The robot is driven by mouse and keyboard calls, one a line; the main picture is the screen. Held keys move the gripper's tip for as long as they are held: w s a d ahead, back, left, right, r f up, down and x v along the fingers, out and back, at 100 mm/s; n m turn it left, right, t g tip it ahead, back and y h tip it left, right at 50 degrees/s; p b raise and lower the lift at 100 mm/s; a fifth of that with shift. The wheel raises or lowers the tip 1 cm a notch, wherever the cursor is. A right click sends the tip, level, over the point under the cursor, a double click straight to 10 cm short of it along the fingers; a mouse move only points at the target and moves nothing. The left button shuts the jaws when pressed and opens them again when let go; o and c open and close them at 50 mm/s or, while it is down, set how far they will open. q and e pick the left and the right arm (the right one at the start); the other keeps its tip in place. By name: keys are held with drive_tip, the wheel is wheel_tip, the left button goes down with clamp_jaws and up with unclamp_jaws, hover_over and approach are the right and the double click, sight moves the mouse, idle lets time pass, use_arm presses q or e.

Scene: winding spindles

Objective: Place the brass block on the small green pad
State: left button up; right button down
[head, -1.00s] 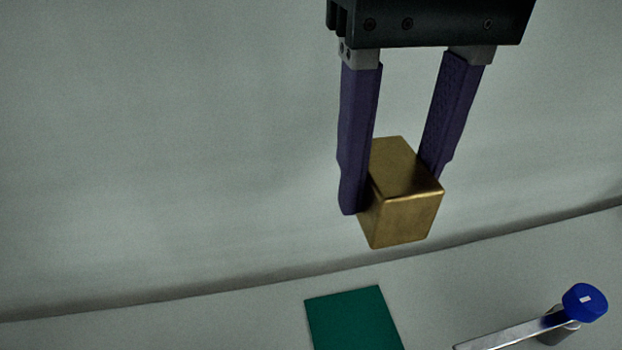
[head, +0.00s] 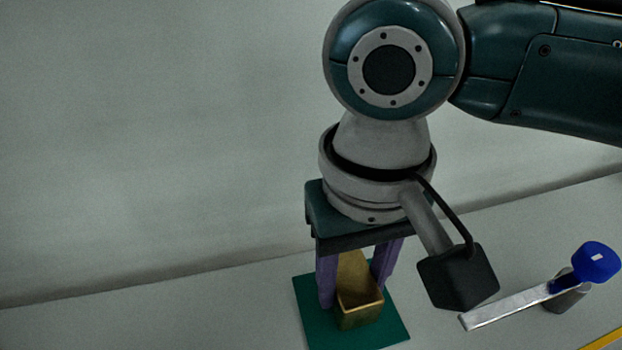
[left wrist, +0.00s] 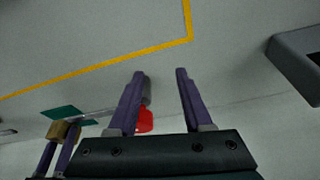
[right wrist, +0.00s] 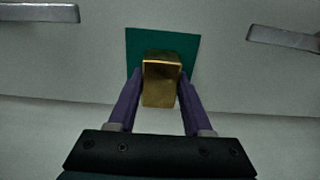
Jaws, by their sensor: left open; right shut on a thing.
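The brass block (head: 358,312) is between the purple fingers of my right gripper (head: 355,292), which is shut on it, fingers pointing down. The block is over the small green pad (head: 388,332), with pad showing around it. Whether its underside touches the pad I cannot tell. In the right wrist view the block (right wrist: 160,88) overlaps the near part of the pad (right wrist: 140,42). The left wrist view also shows the block (left wrist: 57,131) by the pad (left wrist: 64,112). My left gripper (left wrist: 160,73) is open and empty, away from the pad.
A metal bar with a blue knob (head: 595,262) stands right of the pad. The left wrist view shows a red knob (left wrist: 145,120), a yellow line (left wrist: 120,59) and a dark-topped box (left wrist: 300,62). Metal bars (right wrist: 285,38) flank the pad in the right wrist view.

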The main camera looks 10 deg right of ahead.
use_arm(q)
drive_tip(key=shift+f, duration=0.2)
use_arm(e)
drive_tip(key=shift+f, duration=0.55)
use_arm(q)
drive_tip(key=shift+a, duration=0.1)
drive_tip(key=shift+w, duration=0.1)
use_arm(e)
drive_tip(key=shift+c, duration=1.6)
unclamp_jaws()
drive_tip(key=shift+f, duration=0.15)
